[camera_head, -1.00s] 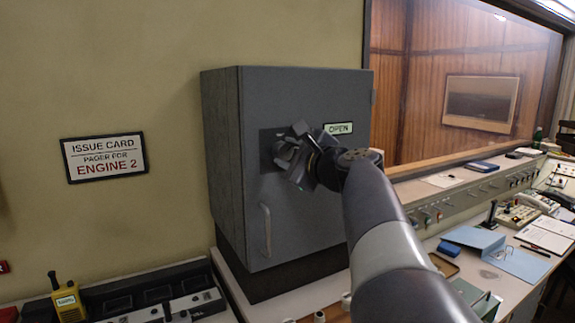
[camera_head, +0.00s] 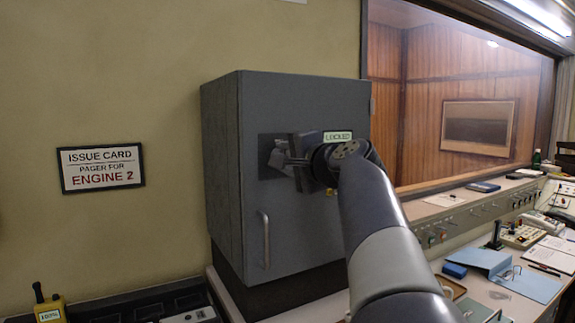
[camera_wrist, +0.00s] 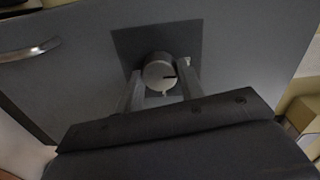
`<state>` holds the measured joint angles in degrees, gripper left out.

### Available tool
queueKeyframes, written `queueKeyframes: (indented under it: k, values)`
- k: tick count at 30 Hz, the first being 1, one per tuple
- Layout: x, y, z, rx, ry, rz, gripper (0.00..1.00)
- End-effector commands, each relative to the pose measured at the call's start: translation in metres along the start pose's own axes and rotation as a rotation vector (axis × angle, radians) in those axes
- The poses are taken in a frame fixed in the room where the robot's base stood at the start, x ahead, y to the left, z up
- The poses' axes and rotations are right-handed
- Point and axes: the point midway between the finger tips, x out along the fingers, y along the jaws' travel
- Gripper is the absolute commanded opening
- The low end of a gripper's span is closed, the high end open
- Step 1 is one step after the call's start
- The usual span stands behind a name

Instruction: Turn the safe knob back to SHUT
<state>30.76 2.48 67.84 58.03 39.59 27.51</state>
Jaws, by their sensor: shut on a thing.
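The grey safe (camera_head: 225,150) stands against the wall with its door closed. A small plate on the door reads LOCKED (camera_head: 337,136). The round silver safe knob (camera_wrist: 158,74) sits on a dark square plate (camera_wrist: 190,42) and has a dark pointer mark at its right side in the wrist view. My gripper (camera_wrist: 160,86) is shut on the knob, one finger on each side. In the head view my gripper (camera_head: 285,158) and wrist partly cover the knob and its plate.
The door handle (camera_head: 265,240) is below the knob and also shows in the wrist view (camera_wrist: 28,50). An issue card sign (camera_head: 102,167) hangs on the left wall. A yellow pager (camera_head: 50,308) stands at lower left. The console desk (camera_head: 500,290) with papers lies to the right.

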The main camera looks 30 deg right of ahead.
Motion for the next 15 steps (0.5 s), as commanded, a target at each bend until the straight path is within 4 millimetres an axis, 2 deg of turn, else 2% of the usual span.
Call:
queueKeyframes:
  k: [15]
  values:
    - [0.0004, 0.0005, 0.0006, -0.050, 0.001, 0.002, 0.14]
